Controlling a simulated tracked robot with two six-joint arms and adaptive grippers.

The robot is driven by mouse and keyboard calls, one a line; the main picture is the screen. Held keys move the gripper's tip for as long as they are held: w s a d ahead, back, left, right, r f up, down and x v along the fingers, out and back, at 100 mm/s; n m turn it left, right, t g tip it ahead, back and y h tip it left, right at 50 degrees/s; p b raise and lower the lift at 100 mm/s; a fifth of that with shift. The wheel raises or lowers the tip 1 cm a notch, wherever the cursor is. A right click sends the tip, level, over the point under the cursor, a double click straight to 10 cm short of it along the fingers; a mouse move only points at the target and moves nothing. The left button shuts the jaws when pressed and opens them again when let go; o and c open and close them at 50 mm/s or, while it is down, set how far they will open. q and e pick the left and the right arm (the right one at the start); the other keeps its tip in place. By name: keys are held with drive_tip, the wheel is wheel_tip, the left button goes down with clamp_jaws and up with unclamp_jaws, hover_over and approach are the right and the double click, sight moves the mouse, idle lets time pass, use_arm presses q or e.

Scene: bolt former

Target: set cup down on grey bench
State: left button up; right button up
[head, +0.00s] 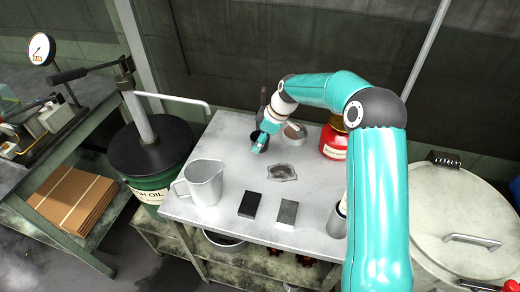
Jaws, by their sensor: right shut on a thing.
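The grey bench (235,226) stands in the middle of the head view, with a pale metal top. My right arm reaches over it from the lower right. My left gripper is not in view.
A metal jug (202,183) stands at the bench's left. A dark block (249,205), a grey block (287,212) and a crumpled clear piece (282,172) lie in front. A red can (334,142) and a small brown-filled pot (294,132) stand at the back. Bare top surrounds the blocks.

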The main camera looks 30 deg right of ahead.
sight(260, 158)
drive_tip(key=shift+f, duration=2.4)
drive_tip(key=o, duration=1.2)
drive_tip(key=shift+c, duration=0.2)
drive_tip(key=shift+p, duration=0.35)
drive_tip(key=shift+r, duration=0.25)
drive_tip(key=b+v, duration=0.1)
drive_tip(key=v, duration=1)
drive_tip(key=shift+s+r+b, duration=0.2)
drive_tip(key=shift+b, duration=0.1)
drive_tip(key=shift+d, duration=0.15)
